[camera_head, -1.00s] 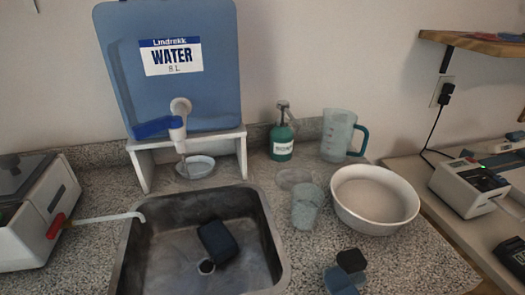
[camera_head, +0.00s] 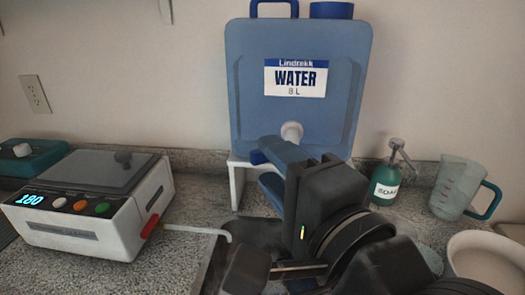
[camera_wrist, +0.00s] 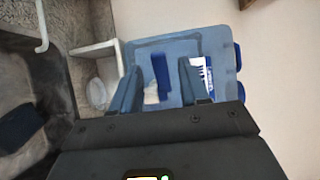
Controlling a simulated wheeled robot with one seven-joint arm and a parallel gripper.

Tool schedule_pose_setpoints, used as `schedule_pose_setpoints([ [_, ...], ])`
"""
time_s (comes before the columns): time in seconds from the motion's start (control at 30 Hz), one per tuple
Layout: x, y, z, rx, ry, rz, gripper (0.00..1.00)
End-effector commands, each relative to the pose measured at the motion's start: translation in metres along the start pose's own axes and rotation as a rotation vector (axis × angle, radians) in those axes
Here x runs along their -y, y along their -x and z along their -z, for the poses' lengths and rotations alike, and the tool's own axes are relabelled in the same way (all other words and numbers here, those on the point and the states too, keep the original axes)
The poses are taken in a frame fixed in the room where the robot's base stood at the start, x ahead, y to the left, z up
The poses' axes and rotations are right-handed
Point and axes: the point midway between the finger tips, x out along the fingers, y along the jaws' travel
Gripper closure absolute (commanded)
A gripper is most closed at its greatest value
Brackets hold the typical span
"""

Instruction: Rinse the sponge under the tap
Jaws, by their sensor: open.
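The blue water container (camera_head: 340,110) stands on a white stand against the wall, with a white spigot (camera_head: 292,132) low on its front. Its blue tap lever (camera_wrist: 160,70) shows in the wrist view between my fingers; the head view shows only a bit of it (camera_head: 257,157). My gripper (camera_head: 266,164) is open in front of the spigot, its fingers on either side of the lever with gaps visible in the wrist view (camera_wrist: 158,82). The dark blue sponge (camera_wrist: 20,127) lies in the metal sink (camera_wrist: 58,105). In the head view my arm hides the sponge and most of the sink.
A soap bottle (camera_head: 386,180), measuring jug (camera_head: 460,188) and white bowl (camera_head: 485,260) stand right. A small dish (camera_wrist: 97,94) sits below the spigot.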

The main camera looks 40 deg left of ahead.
Motion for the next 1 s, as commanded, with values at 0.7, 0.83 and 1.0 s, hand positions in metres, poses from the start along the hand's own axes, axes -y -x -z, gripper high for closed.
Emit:
schedule_pose_setpoints([
  [0.7, 0.000, -0.037, 0.000, -0.001, 0.002, 0.001, 0.64],
  [0.83, 0.000, -0.037, 0.000, -0.002, 0.002, 0.001, 0.76],
  [1.0, 0.000, -0.037, 0.000, -0.002, 0.002, 0.000, 0.93],
])
